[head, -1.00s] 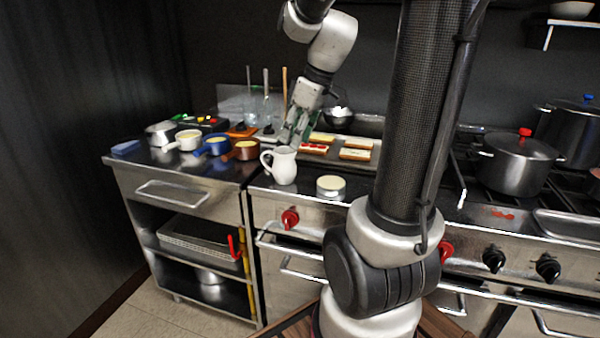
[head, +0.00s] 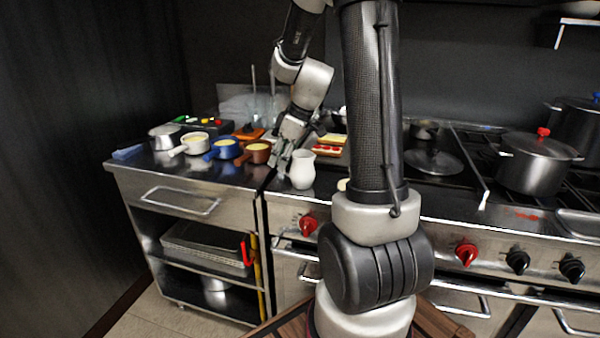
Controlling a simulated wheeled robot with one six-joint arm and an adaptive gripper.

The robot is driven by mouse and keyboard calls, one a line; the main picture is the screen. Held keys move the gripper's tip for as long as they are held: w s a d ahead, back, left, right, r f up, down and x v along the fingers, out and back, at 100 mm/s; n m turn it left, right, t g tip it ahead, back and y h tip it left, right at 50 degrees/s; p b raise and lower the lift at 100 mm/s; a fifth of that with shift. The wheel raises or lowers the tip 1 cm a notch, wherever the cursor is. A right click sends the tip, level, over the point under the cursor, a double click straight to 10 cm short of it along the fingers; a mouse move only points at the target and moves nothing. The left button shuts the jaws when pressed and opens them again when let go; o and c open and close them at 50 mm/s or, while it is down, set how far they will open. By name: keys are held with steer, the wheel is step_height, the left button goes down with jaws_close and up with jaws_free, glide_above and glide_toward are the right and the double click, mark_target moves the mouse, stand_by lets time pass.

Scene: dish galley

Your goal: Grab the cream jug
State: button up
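The cream jug (head: 302,171) is a white pitcher standing upright near the front edge of the steel counter, left of my arm's column in the head view. Its handle, on the left side, is hidden behind my gripper. My gripper (head: 279,163) points down at the jug's left side, with its fingertips at about the height of the jug's body. It overlaps the handle area; I cannot tell whether it touches the jug or whether the fingers are open or closed.
A brown pan (head: 257,153), a blue pan (head: 225,149) and a cream-coloured pan (head: 195,144) stand left of the gripper. A pot (head: 537,162) stands on the stove at right.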

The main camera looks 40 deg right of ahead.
jaws_close()
steer(key=shift+r, duration=0.2)
